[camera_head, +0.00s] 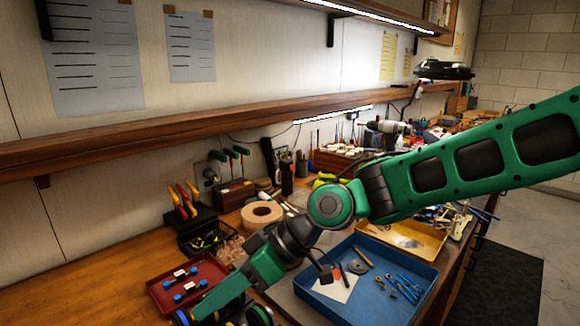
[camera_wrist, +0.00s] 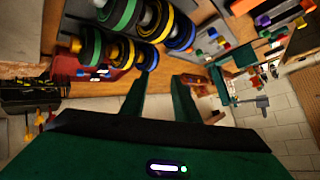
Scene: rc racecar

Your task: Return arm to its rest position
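My green arm (camera_head: 455,165) reaches in from the right over the bench, elbow bent, with its end pointing down and left. My gripper (camera_head: 205,306) is low at the bottom edge of the head view. In the wrist view my gripper (camera_wrist: 162,82) shows two green fingers apart, with only bench surface between them. Black wheels with coloured rims (camera_wrist: 120,15) are close beyond the fingers. Parts of black wheels (camera_head: 260,315) also show at the bottom of the head view; the rest of what they belong to is cut off or hidden.
A red tray (camera_head: 160,290) lies left of the gripper. A blue tray (camera_head: 340,312) with small tools and a yellow tray (camera_head: 432,240) lie beneath the arm. Tool racks (camera_head: 236,190) stand along the wall under a wooden shelf (camera_head: 150,135). A black lamp (camera_head: 444,70) hangs above the arm.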

